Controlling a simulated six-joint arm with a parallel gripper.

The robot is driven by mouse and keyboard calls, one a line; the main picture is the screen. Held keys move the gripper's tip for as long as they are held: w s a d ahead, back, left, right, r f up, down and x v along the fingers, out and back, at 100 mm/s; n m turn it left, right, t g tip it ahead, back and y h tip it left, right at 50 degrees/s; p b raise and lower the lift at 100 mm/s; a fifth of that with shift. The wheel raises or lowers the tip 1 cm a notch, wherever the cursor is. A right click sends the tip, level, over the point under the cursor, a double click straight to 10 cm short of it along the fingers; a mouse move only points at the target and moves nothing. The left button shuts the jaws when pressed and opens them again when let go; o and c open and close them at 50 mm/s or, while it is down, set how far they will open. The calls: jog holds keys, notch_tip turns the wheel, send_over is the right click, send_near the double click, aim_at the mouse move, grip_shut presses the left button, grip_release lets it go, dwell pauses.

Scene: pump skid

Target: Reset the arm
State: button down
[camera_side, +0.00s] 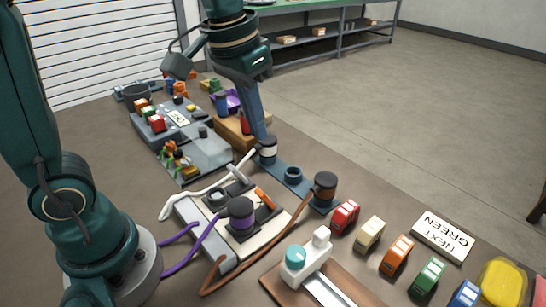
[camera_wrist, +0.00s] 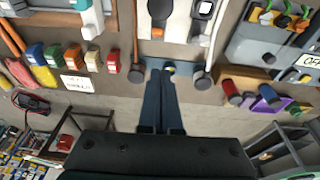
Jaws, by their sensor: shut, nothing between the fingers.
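My gripper (camera_side: 264,136) points down, its long blue-grey fingers together with nothing between them. Its tips are by the blue plate (camera_side: 280,182), close to the white-and-black plug (camera_side: 267,154); I cannot tell whether they touch. In the wrist view my gripper (camera_wrist: 161,72) has its tips over the middle of the blue plate (camera_wrist: 182,65), between two dark plugs (camera_wrist: 136,73) (camera_wrist: 203,79). The plate has an empty-looking ring socket (camera_side: 292,174) and an orange-and-black plug (camera_side: 325,188) at its right end.
A grey unit (camera_side: 205,240) carries a purple plug (camera_side: 240,217) and loose cables. Several coloured blocks (camera_side: 397,253) line the right, beside a "NEXT GREEN" sign (camera_side: 443,235). A white-and-teal device (camera_side: 305,260) stands in front. A grey panel (camera_side: 195,157) and wooden block (camera_side: 232,133) lie behind.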

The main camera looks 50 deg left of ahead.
jog(key=s+a+f+t, duration=0.1)
jog(key=s+f+t, duration=0.2)
jog(key=s, duration=0.7)
jog(key=shift+s, duration=0.25)
